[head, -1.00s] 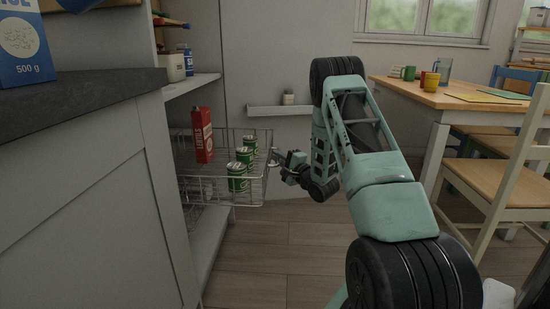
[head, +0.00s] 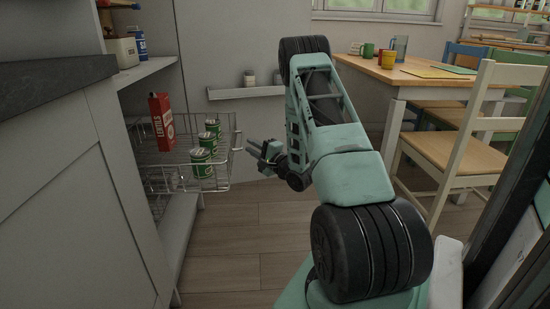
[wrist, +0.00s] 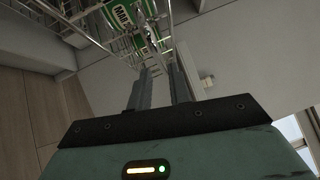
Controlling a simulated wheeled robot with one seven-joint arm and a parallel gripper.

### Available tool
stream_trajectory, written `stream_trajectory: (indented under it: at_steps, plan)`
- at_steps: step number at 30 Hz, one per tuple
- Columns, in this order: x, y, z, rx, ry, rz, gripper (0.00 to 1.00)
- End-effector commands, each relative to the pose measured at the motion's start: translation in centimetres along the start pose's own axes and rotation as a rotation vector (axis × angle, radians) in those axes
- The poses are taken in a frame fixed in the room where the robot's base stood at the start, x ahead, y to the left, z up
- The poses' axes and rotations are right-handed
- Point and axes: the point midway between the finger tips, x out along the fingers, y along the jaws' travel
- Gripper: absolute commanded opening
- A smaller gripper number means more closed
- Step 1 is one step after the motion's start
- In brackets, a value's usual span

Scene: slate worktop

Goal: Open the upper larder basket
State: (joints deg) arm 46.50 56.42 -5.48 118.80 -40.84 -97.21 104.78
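The upper larder basket (head: 180,182) is a wire basket standing out from the larder opening on the left. It holds a red lentils carton (head: 162,122) and several green cans (head: 203,162). My gripper (head: 250,146) is just right of the basket's front end, with a small gap showing between them. In the wrist view my two fingers (wrist: 158,85) are apart with nothing between them. The basket's wires (wrist: 100,12) and green cans (wrist: 122,18) lie beyond the fingertips. A lower wire basket (head: 158,205) is partly hidden below.
A grey cabinet with a dark worktop (head: 55,80) fills the left. A narrow wall ledge (head: 245,92) with small jars is behind. A wooden table (head: 410,82) and chairs (head: 455,150) stand at right. The floor (head: 235,240) before the basket is clear.

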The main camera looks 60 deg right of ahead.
Motion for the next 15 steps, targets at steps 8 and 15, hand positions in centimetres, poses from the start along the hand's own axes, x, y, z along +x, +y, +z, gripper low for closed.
stream_trajectory:
  at_steps: [8,15]
  plan:
    - [-6.7,-0.2,0.0,0.004,0.005,0.002,0.20]
    - [-10.7,-0.1,0.0,0.001,0.002,0.002,0.20]
